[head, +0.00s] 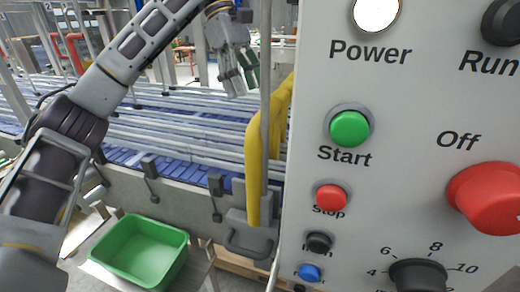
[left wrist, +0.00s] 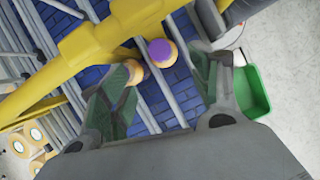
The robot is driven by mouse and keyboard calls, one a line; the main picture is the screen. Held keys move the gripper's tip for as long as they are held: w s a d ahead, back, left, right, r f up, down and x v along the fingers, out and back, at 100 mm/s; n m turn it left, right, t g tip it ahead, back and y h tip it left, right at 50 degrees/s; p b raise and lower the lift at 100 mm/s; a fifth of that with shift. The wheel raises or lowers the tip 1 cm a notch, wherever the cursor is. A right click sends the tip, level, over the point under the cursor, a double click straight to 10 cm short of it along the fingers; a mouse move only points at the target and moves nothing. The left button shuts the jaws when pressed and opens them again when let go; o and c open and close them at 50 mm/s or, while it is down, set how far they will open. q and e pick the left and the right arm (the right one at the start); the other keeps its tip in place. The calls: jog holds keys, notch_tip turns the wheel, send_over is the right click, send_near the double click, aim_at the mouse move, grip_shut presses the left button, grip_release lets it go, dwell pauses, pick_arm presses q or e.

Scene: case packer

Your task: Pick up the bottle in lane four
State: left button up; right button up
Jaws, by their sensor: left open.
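My left gripper (head: 240,84) is open and empty above the conveyor lanes (head: 160,105) in the head view. In the left wrist view its two fingers (left wrist: 162,88) stand wide apart, with blue belt between and beyond them. A bottle with a purple cap (left wrist: 162,53) and an orange-tan body shows in the gap between the fingers, farther off and untouched. A second orange-tan round thing (left wrist: 131,73) is beside it, partly hidden by the left finger. I cannot tell which lane either is in. No bottle is clear in the head view. My right gripper is out of view.
A grey control panel (head: 420,120) with buttons fills the right side. A yellow beam (head: 254,160) stands beside it, and also crosses the left wrist view (left wrist: 120,25). Rails divide the lanes. An empty green bin (head: 140,252) is in front. Several round tops (left wrist: 20,146) lie lower left.

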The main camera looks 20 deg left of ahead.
pick_arm(q)
jog(key=shift+x, duration=1)
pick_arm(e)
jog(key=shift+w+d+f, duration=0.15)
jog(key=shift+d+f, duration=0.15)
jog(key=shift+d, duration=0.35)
